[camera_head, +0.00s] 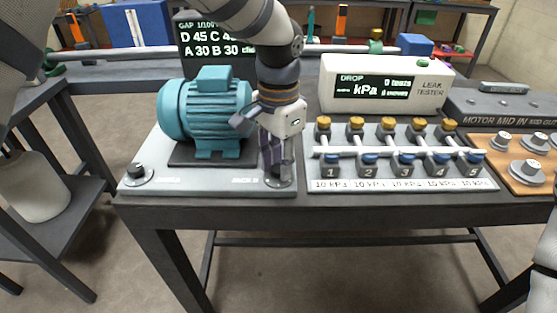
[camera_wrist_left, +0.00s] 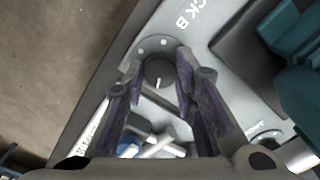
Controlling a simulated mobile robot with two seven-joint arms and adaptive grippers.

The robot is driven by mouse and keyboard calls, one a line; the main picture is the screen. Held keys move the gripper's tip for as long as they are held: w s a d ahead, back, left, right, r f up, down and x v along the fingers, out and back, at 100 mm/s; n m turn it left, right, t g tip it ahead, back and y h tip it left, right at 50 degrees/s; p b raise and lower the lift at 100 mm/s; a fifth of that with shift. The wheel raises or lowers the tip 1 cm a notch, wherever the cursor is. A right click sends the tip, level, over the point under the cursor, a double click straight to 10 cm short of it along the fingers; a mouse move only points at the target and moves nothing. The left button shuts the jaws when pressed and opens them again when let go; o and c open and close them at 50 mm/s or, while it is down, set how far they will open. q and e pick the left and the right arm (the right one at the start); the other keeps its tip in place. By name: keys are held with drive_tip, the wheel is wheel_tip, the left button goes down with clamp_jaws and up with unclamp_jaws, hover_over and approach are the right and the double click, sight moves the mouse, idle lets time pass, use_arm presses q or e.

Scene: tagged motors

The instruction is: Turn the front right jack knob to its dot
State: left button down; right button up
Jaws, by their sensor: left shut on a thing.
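The front right jack knob (camera_head: 277,182) sits at the front right corner of the motor's grey base plate (camera_head: 215,180). In the left wrist view the knob (camera_wrist_left: 159,74) is dark and round, with a short white line on its top. Its grey dial carries small pale marks near the upper rim, and "CK B" is printed beside it. My left gripper (camera_head: 277,172) points down over the knob and is shut on it. In the left wrist view its purple fingers (camera_wrist_left: 158,90) stand on either side of the knob. My right gripper is not in view.
A teal motor (camera_head: 205,110) stands on the plate, left of my left gripper. The front left jack knob (camera_head: 137,172) is at the plate's other front corner. A valve rack (camera_head: 400,172) stands close on the right. A leak tester (camera_head: 385,82) and gap display (camera_head: 215,45) are behind.

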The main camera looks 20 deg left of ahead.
sight(279, 168)
use_arm(q)
drive_tip(key=shift+f+n, duration=0.1)
drive_tip(key=shift+n, duration=0.2)
idle(0.4)
drive_tip(key=c, duration=1.3)
unclamp_jaws()
wheel_tip(279, 168, up, 12)
